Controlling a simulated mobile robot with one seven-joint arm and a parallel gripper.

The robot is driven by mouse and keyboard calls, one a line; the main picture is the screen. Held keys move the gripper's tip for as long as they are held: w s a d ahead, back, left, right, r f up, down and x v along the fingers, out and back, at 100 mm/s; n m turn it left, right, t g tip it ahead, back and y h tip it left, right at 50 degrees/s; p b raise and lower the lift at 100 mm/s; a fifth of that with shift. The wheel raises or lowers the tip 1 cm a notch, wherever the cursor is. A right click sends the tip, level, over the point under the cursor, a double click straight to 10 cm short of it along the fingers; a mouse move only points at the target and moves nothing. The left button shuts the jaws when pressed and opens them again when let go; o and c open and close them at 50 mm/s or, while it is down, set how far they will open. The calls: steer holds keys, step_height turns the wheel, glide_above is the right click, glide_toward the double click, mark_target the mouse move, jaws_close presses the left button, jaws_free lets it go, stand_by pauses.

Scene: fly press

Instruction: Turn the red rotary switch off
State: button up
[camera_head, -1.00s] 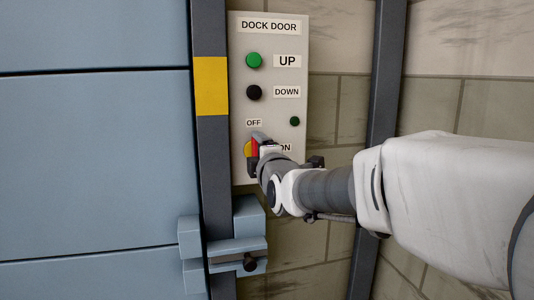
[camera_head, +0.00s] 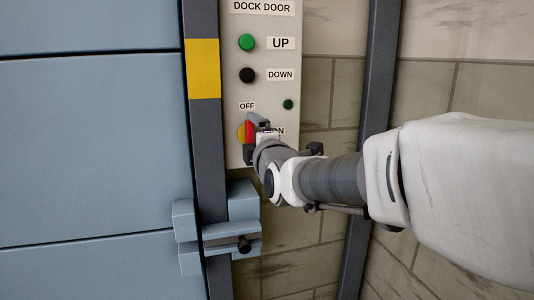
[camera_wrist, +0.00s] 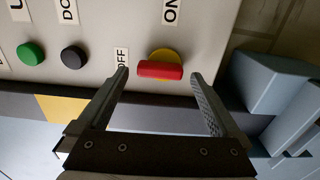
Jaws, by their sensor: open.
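The red rotary switch (camera_wrist: 160,70) is a red bar handle on a round yellow base (camera_wrist: 163,54). In the head view the red handle (camera_head: 249,134) stands roughly upright, partly hidden by my gripper. In the wrist view the bar lies across the picture, its left end near the OFF label (camera_wrist: 121,59); the ON label (camera_wrist: 171,11) is above it. My gripper (camera_wrist: 159,73) is open, one finger on each end side of the bar, with gaps visible on both sides. It also shows at the switch in the head view (camera_head: 257,122). Contact with the switch cannot be told.
The dock door panel (camera_head: 235,85) also carries a green UP button (camera_head: 246,42), a black DOWN button (camera_head: 247,75) and a small green lamp (camera_head: 288,104). A blue-grey latch block (camera_head: 243,202) on the dark door post juts out below the switch.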

steer(key=p+v, duration=0.2)
steer(key=v, duration=1.3)
steer(key=shift+s+d, duration=0.1)
steer(key=s+d+f+m+g+h, duration=0.5)
steer(key=s+d+f+m+g, duration=0.65)
steer(key=s+f+m, duration=0.65)
step_height(320, 180, up, 23)
steer(key=w+m+p, duration=0.1)
steer(key=m+p, duration=0.2)
steer(key=p, duration=1.8)
steer(key=shift+w+d, duration=0.2)
steer(key=shift+d, duration=0.25)
